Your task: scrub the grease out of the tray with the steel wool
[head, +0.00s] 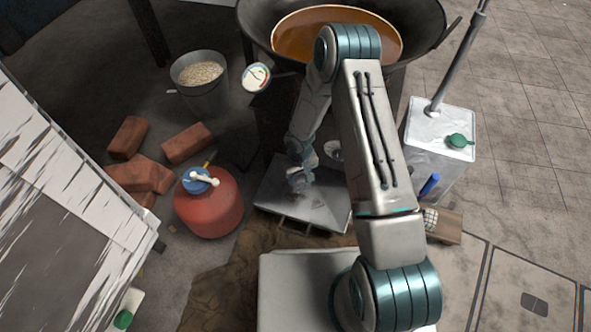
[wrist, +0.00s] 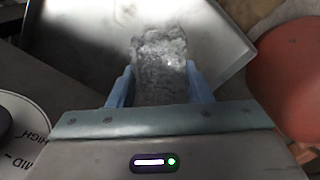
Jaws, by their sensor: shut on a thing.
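The grey metal tray (head: 325,207) sits low in front of the dark stand under the wok. In the wrist view the tray (wrist: 85,30) shows its pale inside and a raised rim on the right. My gripper (wrist: 159,84) has its blue fingers shut on the steel wool (wrist: 160,60), a grey, rough pad pointing into the tray. In the head view my gripper (head: 299,180) is over the tray's left-middle part, and the wool is hard to make out. I cannot tell whether the wool touches the tray floor. Grease is not clearly distinguishable; some of the tray is hidden by my arm.
A red gas cylinder (head: 209,208) stands close to the tray's left. A wok of orange-brown liquid (head: 290,35) is behind. A metal can (head: 435,150) stands right. Bricks (head: 140,176) and a bucket (head: 200,92) are left. A round dial (wrist: 30,135) is near my gripper.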

